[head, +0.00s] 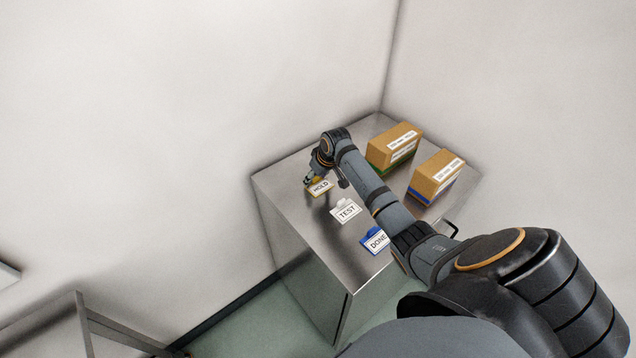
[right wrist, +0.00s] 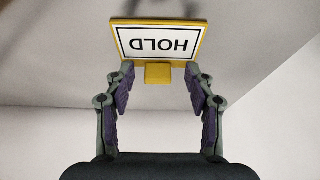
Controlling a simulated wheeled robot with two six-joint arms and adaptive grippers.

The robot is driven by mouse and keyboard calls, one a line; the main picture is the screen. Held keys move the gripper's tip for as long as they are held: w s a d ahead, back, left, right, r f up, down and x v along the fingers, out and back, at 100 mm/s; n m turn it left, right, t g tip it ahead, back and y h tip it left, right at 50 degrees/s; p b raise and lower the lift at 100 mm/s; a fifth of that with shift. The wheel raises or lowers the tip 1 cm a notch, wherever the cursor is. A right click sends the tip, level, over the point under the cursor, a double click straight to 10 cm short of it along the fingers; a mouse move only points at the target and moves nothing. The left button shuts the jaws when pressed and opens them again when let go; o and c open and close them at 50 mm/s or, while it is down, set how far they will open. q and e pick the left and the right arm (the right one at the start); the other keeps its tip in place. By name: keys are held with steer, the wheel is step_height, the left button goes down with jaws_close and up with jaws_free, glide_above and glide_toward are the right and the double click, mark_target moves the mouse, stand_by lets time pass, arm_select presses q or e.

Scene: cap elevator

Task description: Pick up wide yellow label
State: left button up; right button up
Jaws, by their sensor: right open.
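The wide yellow label (head: 320,188) reads HOLD and is at the left side of the metal cabinet top. It has a yellow frame, a white face and a small yellow tab. In the right wrist view the label (right wrist: 158,40) appears upside down, with its tab between the fingers. My right gripper (right wrist: 160,73) is open, one finger on each side of the tab, with a gap on both sides. In the head view my right gripper (head: 313,180) is small and partly hidden at the label. My left gripper is out of view.
A white TEST label (head: 346,211) and a blue DONE label (head: 375,241) stand nearer on the cabinet top (head: 300,208). Two cardboard boxes, one green-based (head: 392,148) and one blue-based (head: 435,178), stand at the right. White walls rise behind the cabinet.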

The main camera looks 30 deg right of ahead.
mark_target(317, 194)
steer(key=shift+d+f, duration=0.15)
steer(key=shift+c, duration=0.2)
steer(key=c, duration=0.5)
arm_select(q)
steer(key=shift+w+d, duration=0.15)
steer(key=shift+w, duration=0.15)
arm_select(e)
steer(key=c, duration=0.4)
steer(key=shift+r+b, duration=0.4)
steer(key=shift+b, duration=0.05)
steer(key=shift+w+r+b, duration=0.1)
steer(key=shift+r+b, duration=0.45)
steer(key=shift+r, duration=0.1)
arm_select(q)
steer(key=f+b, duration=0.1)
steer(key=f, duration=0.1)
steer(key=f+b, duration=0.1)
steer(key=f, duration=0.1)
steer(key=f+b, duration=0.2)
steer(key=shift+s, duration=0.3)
arm_select(e)
steer(key=s+a+r, duration=0.2)
steer(key=s+r, duration=0.1)
steer(key=s, duration=0.1)
steer(key=s+a+r, duration=0.3)
steer(key=s+r, duration=0.1)
steer(key=s+a+r, duration=0.3)
steer(key=r, duration=0.1)
steer(key=shift+s, duration=0.4)
